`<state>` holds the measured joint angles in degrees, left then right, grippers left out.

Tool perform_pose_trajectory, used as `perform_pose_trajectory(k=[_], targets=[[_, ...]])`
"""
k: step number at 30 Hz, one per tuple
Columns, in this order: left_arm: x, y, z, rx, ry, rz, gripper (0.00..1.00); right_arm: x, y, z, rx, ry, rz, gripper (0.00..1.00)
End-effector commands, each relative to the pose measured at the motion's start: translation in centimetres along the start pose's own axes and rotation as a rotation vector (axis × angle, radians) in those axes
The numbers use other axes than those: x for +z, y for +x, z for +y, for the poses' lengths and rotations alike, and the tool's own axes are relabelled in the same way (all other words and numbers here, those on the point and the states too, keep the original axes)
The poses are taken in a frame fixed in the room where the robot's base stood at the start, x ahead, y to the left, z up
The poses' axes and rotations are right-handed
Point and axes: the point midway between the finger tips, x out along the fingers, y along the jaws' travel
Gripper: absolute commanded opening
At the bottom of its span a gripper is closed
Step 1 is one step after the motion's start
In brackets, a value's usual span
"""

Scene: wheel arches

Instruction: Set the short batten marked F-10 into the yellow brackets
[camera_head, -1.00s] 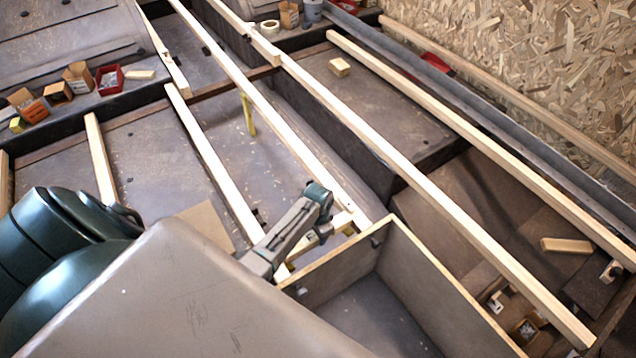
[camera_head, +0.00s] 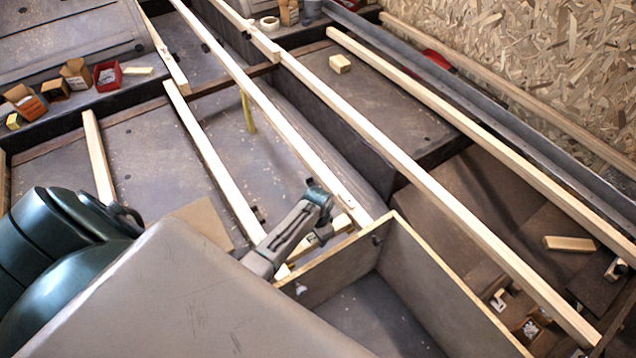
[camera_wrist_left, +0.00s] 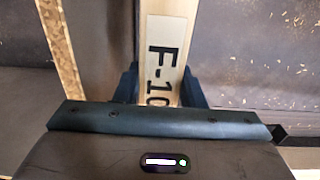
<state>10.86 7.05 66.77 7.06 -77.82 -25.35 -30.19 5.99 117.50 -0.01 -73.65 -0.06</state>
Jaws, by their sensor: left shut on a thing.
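The short batten marked F-10 (camera_wrist_left: 165,60) is pale wood with a black-on-white label in the left wrist view. My left gripper (camera_wrist_left: 158,95) is shut on it, one dark finger on each side of the label. In the head view my left gripper (camera_head: 322,222) is low between two long battens, beside the open box. Only a short pale piece of the batten (camera_head: 341,224) shows past the fingers there. A thin yellow upright (camera_head: 248,112) stands farther back between the long battens; I cannot tell whether it is a bracket. My right gripper is not in view.
Long battens (camera_head: 440,210) run across the bay. An open-topped box (camera_head: 450,285) stands right beside my left gripper. Loose wood blocks (camera_head: 340,64) (camera_head: 568,244) lie to the right. Small cartons (camera_head: 25,101) and a red tray (camera_head: 107,76) stand at the back left.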

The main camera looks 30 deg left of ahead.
Motion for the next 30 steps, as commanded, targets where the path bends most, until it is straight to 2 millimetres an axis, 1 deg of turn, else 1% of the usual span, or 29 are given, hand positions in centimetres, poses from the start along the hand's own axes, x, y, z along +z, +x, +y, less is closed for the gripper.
perform_pose_trajectory(k=[13, 30], targets=[[-0.03, 0.01, -0.01, 0.000, 0.000, 0.001, 0.09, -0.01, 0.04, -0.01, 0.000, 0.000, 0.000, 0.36], [-0.11, 0.06, 0.00, -0.001, 0.000, 0.001, 0.09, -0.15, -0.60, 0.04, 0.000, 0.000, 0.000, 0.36]])
